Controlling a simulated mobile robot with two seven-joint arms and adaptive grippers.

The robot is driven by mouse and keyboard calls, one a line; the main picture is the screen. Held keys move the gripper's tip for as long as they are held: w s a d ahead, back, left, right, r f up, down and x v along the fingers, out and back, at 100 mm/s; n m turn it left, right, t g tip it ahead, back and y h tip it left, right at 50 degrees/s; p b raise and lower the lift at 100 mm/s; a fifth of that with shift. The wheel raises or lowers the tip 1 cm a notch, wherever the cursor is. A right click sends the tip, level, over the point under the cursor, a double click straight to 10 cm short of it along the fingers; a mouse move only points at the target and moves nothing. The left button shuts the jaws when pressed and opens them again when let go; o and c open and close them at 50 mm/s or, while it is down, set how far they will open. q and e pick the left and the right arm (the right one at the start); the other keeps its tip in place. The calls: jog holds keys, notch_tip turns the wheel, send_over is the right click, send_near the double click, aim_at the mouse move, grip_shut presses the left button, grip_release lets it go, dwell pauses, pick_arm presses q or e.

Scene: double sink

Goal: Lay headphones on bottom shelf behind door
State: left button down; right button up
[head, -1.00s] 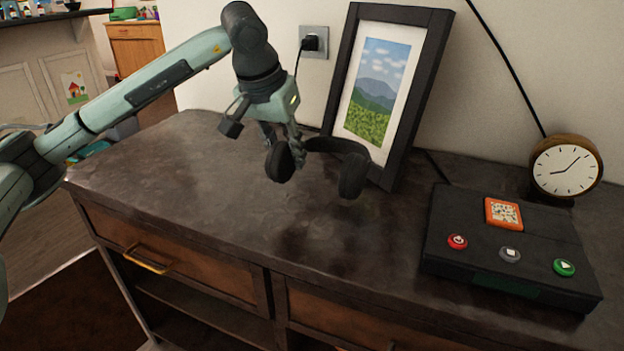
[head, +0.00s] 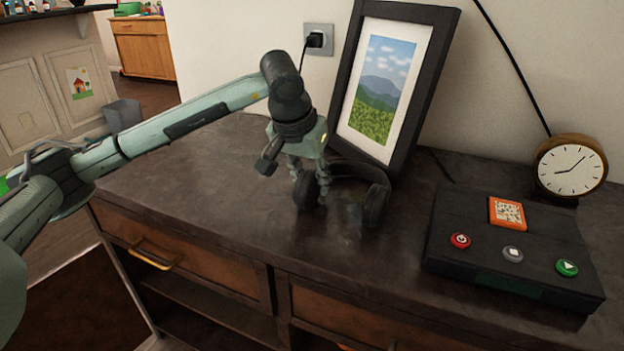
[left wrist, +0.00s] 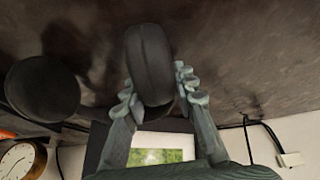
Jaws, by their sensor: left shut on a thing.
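The black headphones (head: 375,203) are at the dresser top in front of the picture frame, upright with the band toward the back. My left gripper (head: 309,182) is shut on their left ear cup. In the left wrist view the held cup (left wrist: 150,65) sits between both fingers, and the other cup (left wrist: 42,88) hangs free at the left. I cannot tell whether the cups touch the top. The bottom shelf (head: 190,325) shows partly below the drawers, in shadow. No door is clearly seen. My right gripper is not in view.
The dark dresser top (head: 250,200) has free room at its left and front. A leaning picture frame (head: 425,85) stands behind the headphones. A black box with buttons (head: 470,230) and a round clock (head: 570,168) are at the right. A drawer handle (head: 152,258) sticks out in front.

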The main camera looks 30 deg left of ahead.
pick_arm(q)
jog(key=c, duration=1.2)
grip_release()
